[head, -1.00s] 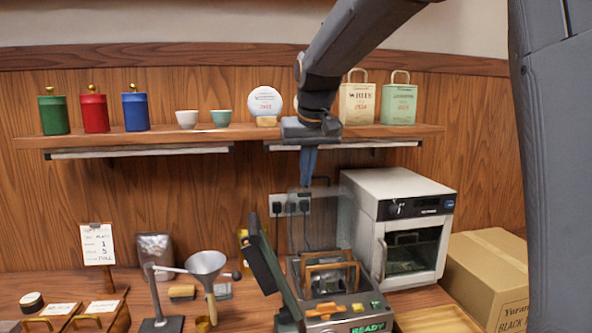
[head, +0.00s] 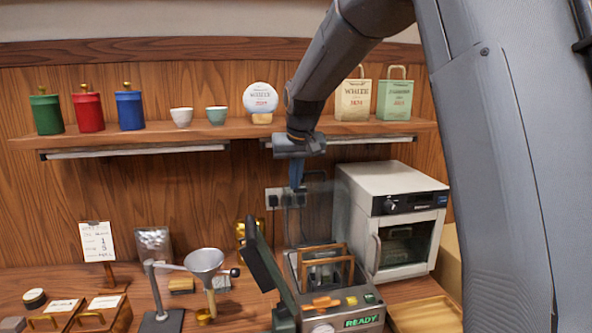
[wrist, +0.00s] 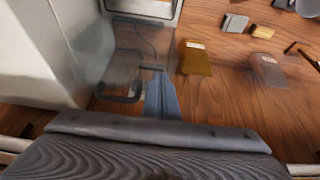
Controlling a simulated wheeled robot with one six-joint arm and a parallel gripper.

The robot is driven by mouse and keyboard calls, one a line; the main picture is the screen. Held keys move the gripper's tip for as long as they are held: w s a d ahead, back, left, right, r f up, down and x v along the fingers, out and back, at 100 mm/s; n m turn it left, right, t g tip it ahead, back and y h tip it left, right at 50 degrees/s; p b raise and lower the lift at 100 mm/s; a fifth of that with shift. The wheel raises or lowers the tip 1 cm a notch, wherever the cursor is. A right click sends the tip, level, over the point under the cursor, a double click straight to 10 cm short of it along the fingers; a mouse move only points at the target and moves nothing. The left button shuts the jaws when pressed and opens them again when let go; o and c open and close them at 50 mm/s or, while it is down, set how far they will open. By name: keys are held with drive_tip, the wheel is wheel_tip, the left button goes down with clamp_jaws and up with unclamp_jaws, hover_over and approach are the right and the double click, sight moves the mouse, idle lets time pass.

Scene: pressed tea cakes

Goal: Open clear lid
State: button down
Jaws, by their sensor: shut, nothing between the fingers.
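The clear lid (head: 314,222) is a see-through panel standing roughly upright at the back of the press machine (head: 345,309), in front of the wall sockets. My gripper (head: 297,187) is at the lid's upper edge, its blue fingers together and empty, pointing down. In the wrist view the fingers (wrist: 162,100) overlap the clear panel (wrist: 143,60). I cannot tell whether they touch it. The machine has a wooden-framed part, coloured buttons and a green READY display (head: 361,321). A dark arm-like plate (head: 262,262) leans at its left.
A white oven (head: 372,186) stands close to the right of the lid. The shelf (head: 225,133) with canisters, cups and bags runs above. A funnel stand (head: 204,262) is left of the machine, and a wooden tray (head: 428,315) is right of it.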

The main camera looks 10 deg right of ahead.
idle(0.4)
drive_tip(key=shift+s+f+t+b, duration=0.25)
drive_tip(key=shift+s+t+b, duration=0.15)
drive_tip(key=shift+s+b, duration=0.4)
drive_tip(key=s, duration=0.2)
drive_tip(key=s+f+b, duration=0.1)
drive_tip(key=s, duration=0.2)
drive_tip(key=shift+s+f, duration=0.1)
